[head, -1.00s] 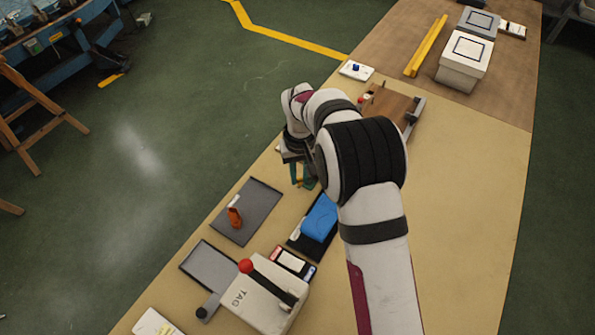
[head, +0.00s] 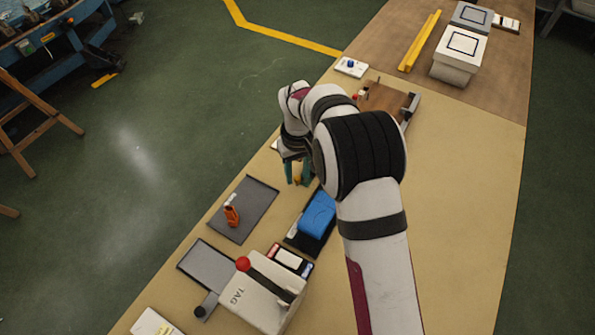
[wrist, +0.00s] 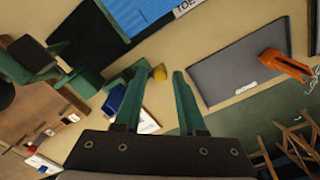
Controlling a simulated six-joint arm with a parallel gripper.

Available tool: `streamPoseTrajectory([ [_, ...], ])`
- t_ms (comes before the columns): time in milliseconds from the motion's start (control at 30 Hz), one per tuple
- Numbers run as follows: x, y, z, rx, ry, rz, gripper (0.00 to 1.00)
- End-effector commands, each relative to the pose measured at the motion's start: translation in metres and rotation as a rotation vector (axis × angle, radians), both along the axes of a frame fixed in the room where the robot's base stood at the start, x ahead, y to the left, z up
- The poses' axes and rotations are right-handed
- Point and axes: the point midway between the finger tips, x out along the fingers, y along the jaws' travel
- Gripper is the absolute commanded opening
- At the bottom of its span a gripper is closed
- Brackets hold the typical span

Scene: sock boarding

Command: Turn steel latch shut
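My gripper (head: 298,178) hangs over the tan bench with its teal fingers pointing down. In the wrist view its two fingers (wrist: 159,76) stand apart with nothing gripped. A small yellow knob (wrist: 160,73) shows between the fingertips, closer to the left one; I cannot tell whether they touch. It also shows in the head view (head: 297,180). I cannot clearly pick out a steel latch. A grey metal-looking bracket (head: 411,106) is at the right end of a brown board (head: 382,98), partly behind my arm. Teal parts (wrist: 88,80) lie left of the fingers.
A grey tray (head: 255,197) with an orange item (head: 232,215) lies left of my gripper. A blue cloth (head: 318,214) lies on a black mat. A box with a red-knobbed lever (head: 243,264) stands nearer. White box (head: 460,50) and yellow bar (head: 420,40) are farther away.

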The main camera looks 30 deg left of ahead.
Motion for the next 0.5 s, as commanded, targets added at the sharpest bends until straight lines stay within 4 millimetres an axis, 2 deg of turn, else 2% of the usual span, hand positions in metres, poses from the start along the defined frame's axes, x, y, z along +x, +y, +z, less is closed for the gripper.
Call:
streamPoseTrajectory([
  [333,0.000,0.000,0.001,0.000,0.001,0.000,0.52],
  [433,0.000,0.000,0.012,0.001,0.000,-0.001,0.52],
  [500,0.000,0.001,0.028,0.002,-0.002,-0.002,0.52],
])
